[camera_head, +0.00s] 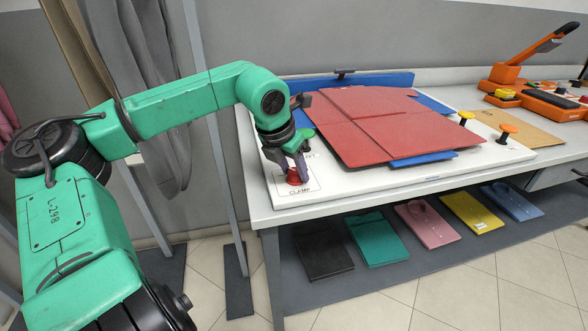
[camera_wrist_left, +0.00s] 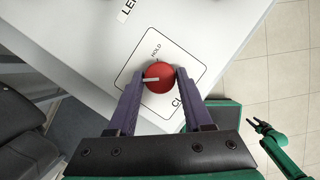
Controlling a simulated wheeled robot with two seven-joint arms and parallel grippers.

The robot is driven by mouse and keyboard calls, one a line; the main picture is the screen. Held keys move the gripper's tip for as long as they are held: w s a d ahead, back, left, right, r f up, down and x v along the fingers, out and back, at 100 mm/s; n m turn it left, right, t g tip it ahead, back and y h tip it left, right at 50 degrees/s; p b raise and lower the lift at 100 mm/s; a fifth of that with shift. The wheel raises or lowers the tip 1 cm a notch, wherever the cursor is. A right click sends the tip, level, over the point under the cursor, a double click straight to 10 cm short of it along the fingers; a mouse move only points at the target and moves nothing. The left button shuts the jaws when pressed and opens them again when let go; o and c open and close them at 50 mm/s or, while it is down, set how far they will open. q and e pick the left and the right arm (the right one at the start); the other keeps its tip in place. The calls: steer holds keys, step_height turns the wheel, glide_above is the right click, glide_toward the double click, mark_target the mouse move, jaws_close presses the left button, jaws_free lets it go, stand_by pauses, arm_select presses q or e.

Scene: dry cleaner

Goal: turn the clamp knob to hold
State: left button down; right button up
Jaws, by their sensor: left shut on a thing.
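The red clamp knob (camera_head: 293,179) is at the front left corner of the white board, on a square label marked CLAMP. In the left wrist view the knob (camera_wrist_left: 160,78) has a white pointer mark towards the left. The word HOLD (camera_wrist_left: 156,48) is printed above it; lower print is partly hidden. My left gripper (camera_head: 292,172) reaches down over the knob. Its purple fingers are shut on the knob from both sides in the left wrist view (camera_wrist_left: 160,80). My right gripper (camera_wrist_left: 258,124) shows small at the lower right there, apart from the board; its jaw state is unclear.
Folded red cloth (camera_head: 385,120) lies on the white board (camera_head: 350,187), over blue panels. Yellow (camera_head: 466,117) and orange (camera_head: 508,130) knobs stand to the right. An orange lever press (camera_head: 510,72) is at the far right. Coloured folded pieces lie on the shelf below.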

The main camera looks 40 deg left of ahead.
arm_select(q)
steer(key=shift+r+m+h, duration=0.1)
steer(key=shift+m+h, duration=0.4)
steer(key=shift+m, duration=0.6)
steer(key=shift+a+r+m+h+p, duration=0.1)
steer(key=shift+m+h+p, duration=0.2)
steer(key=shift+m+p, duration=0.5)
steer(key=m+h+p, duration=0.1)
steer(key=m+p, duration=0.2)
steer(key=shift+a+m+g, duration=0.15)
steer(key=shift+m+g, duration=0.25)
steer(key=shift+w+m+h+p, duration=0.1)
steer(key=shift+m+h+p, duration=0.3)
steer(key=shift+m+p, duration=0.4)
steer(key=shift+f+m+g+b, duration=0.3)
steer(key=shift+m+g+b, duration=0.1)
steer(key=shift+m, duration=0.6)
steer(key=shift+w+f+m+g+h+b, duration=0.1)
steer(key=shift+m+g+h+b, duration=0.3)
steer(key=shift+m, duration=0.5)
steer(key=shift+w+m+g+h+b, duration=0.1)
steer(key=shift+m+g+h+b, duration=0.4)
steer(key=shift+m, duration=1.4)
steer(key=shift+r+b, duration=0.2)
steer(key=shift+b, duration=0.1)
